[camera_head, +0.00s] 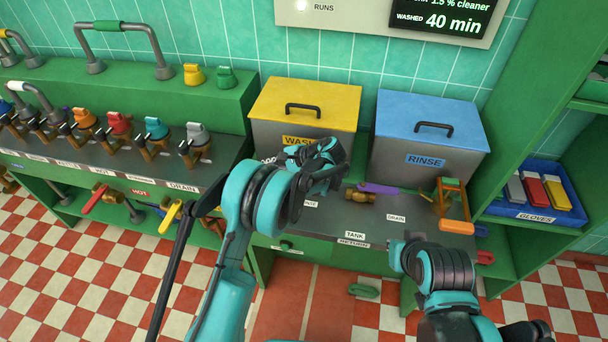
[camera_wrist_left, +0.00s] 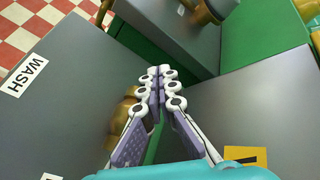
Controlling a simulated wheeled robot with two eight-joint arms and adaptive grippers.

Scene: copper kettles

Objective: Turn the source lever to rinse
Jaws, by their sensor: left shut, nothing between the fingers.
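The lever that I take for the source lever is purple (camera_head: 378,189), on a brass valve (camera_head: 352,194) on the grey counter between the two tanks. It lies flat and points right, toward the rinse tank (camera_head: 415,150). The wash tank (camera_head: 265,132) stands to its left. My left gripper (camera_wrist_left: 158,72) is shut and empty in the left wrist view, with a brass part (camera_wrist_left: 128,110) partly hidden behind its fingers.
Several coloured valves line the left counter, with red (camera_head: 96,197) and yellow (camera_head: 171,215) levers below. A blue gloves tray (camera_head: 545,217) sits on the right shelf. Open floor lies in front.

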